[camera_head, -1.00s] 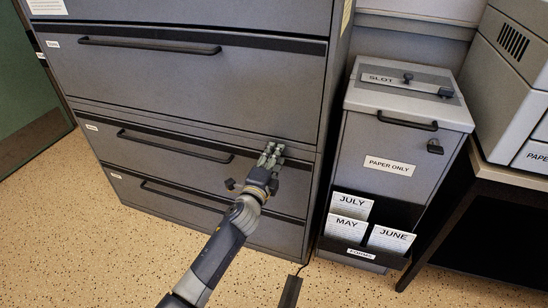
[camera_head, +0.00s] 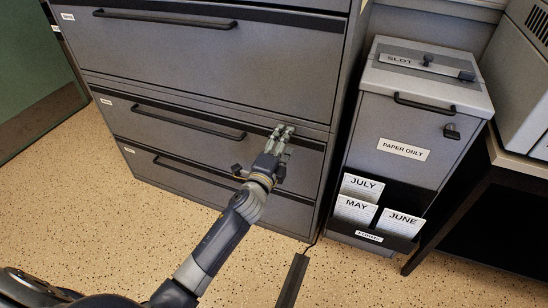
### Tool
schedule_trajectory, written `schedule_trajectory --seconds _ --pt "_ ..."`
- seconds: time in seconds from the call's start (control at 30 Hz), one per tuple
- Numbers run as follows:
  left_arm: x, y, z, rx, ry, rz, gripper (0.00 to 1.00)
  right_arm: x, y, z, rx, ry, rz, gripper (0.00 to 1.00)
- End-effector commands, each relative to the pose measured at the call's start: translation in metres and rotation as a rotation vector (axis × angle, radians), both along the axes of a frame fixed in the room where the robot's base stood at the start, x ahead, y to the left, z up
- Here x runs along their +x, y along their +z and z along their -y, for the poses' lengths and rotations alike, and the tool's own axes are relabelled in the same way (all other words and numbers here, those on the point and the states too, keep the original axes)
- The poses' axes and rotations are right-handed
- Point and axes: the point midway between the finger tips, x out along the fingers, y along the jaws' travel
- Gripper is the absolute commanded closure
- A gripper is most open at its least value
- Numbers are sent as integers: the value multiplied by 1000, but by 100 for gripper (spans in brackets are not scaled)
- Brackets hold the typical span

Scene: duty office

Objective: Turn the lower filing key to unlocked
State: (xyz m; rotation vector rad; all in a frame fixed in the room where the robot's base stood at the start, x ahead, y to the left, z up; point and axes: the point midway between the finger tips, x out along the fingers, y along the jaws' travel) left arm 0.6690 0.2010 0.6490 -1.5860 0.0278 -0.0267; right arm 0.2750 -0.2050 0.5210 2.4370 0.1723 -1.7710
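The grey filing cabinet (camera_head: 215,75) fills the left and middle of the head view, with several drawers and long dark handles. My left arm reaches up from the lower left. My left gripper (camera_head: 282,132) is at the upper right part of the second visible drawer (camera_head: 165,120), near the cabinet's right edge. Its two fingertips look close together and point at the drawer front; whether they touch it or grip anything I cannot tell. No filing key can be made out; the gripper covers that part of the front. My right gripper is not in view.
A grey paper bin (camera_head: 370,110) with a slot lid and a form holder (camera_head: 369,237) stands close right of the cabinet. A dark table (camera_head: 500,155) bears a machine farther right. A black strip (camera_head: 293,280) lies on the speckled floor. The floor left of the arm is open.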

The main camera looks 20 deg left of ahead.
Motion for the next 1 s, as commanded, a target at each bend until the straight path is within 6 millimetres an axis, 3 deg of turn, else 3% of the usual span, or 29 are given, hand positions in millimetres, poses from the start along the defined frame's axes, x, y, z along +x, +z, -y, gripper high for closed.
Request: schedule_trajectory --seconds 0.2,0.4,0.6,1.0 --pt "-48 -1 -2 -1 0 -3 45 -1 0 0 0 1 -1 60" --pt "-76 -1 -3 -1 1 -2 45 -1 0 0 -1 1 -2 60" --pt "-87 0 -3 -1 1 -1 45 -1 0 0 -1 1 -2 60" --pt "-87 -1 -3 -1 1 -1 45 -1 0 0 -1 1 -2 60"
